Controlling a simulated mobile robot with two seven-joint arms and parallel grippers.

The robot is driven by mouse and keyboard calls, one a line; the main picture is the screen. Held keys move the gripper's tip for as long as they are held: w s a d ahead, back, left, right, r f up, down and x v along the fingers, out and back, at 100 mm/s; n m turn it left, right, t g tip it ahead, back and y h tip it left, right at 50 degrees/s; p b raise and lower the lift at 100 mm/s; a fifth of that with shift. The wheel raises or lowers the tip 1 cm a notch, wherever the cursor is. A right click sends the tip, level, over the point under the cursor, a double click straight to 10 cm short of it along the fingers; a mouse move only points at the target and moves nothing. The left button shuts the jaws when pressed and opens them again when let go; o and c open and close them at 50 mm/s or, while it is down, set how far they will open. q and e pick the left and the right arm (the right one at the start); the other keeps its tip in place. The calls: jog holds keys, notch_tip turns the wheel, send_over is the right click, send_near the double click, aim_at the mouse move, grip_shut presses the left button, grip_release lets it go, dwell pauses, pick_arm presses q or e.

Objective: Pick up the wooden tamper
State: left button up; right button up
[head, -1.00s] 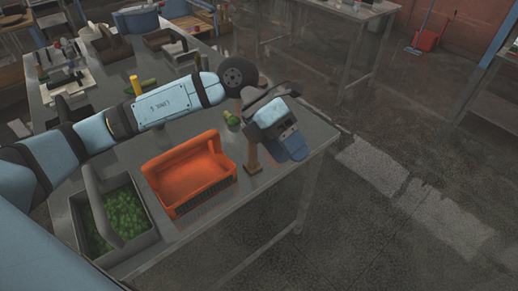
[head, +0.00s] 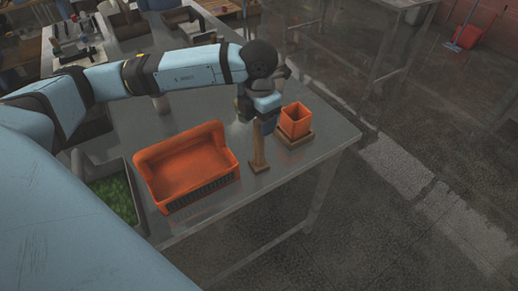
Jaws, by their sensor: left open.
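The wooden tamper (head: 258,149) stands upright on the metal table, right of the orange crate, with a flat square foot and a thin handle. My left gripper (head: 257,118) is open at the top of the handle. One blue finger shows just right of the handle, and another blue part shows to the left. I cannot tell whether the handle is between the fingers or whether they touch it. My right gripper is out of view.
The empty orange crate (head: 192,198) stands left of the tamper. An orange square cup (head: 295,122) on a wooden base is close on the right. A grey bin of green pieces (head: 113,200) is at the left. The table's right corner is bare.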

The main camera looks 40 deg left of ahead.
aim_at(258, 132)
pick_arm(q)
jog(key=f, duration=0.1)
jog(key=f+p, duration=0.1)
jog(key=f, duration=0.3)
jog(key=shift+w+a+f, duration=0.15)
jog(key=shift+w+a, duration=0.1)
jog(key=shift+a, duration=0.05)
jog(key=shift+c, duration=0.2)
jog(key=c, duration=0.9)
